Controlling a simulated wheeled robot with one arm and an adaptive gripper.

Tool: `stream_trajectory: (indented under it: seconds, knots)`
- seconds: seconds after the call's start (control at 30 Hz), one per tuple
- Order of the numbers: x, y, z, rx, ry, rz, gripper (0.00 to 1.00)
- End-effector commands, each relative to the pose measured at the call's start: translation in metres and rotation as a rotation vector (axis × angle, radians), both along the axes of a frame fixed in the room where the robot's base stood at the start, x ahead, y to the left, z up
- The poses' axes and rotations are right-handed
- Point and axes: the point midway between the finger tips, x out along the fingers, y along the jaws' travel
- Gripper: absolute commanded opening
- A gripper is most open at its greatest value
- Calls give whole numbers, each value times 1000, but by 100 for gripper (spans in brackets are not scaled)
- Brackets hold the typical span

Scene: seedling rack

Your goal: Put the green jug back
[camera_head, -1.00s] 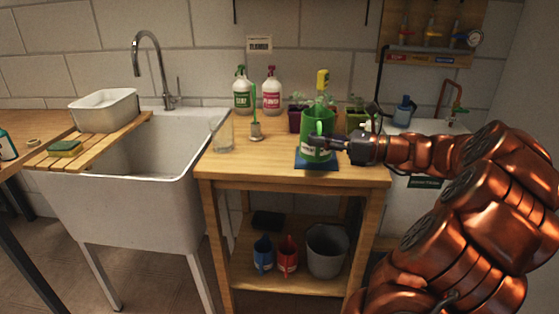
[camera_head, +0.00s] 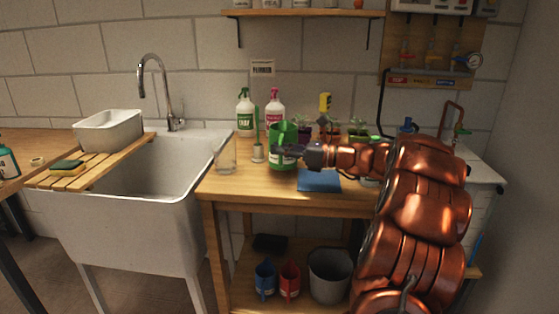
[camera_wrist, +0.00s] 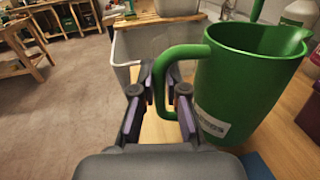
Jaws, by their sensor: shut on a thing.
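The green jug (camera_head: 284,158) is upright over the wooden table, just left of the blue mat (camera_head: 318,181). I cannot tell whether its base touches the tabletop. My gripper (camera_head: 301,153) reaches in from the right and is shut on the jug's handle. In the wrist view the fingers (camera_wrist: 158,97) close around the lower part of the green handle, and the jug's body (camera_wrist: 245,75) with a white label fills the right side. The jug's mouth faces up.
Seedling pots (camera_head: 358,130) are behind my arm. The lower shelf holds a blue jug (camera_head: 265,279), a red jug (camera_head: 289,280), a grey bucket (camera_head: 329,275) and a dark flat item (camera_head: 270,243).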

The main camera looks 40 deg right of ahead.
Motion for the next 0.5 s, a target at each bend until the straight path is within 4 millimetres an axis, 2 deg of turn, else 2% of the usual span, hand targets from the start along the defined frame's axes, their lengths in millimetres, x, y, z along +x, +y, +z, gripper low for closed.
stream_trajectory:
  seconds: [0.2, 0.4, 0.5]
  knots:
    - [12, 2, -1, -1, -2, 0, 0]
    - [10, 0, -28, -2, -1, -4, 0]
    - [10, 1, -35, -2, -2, -3, 0]
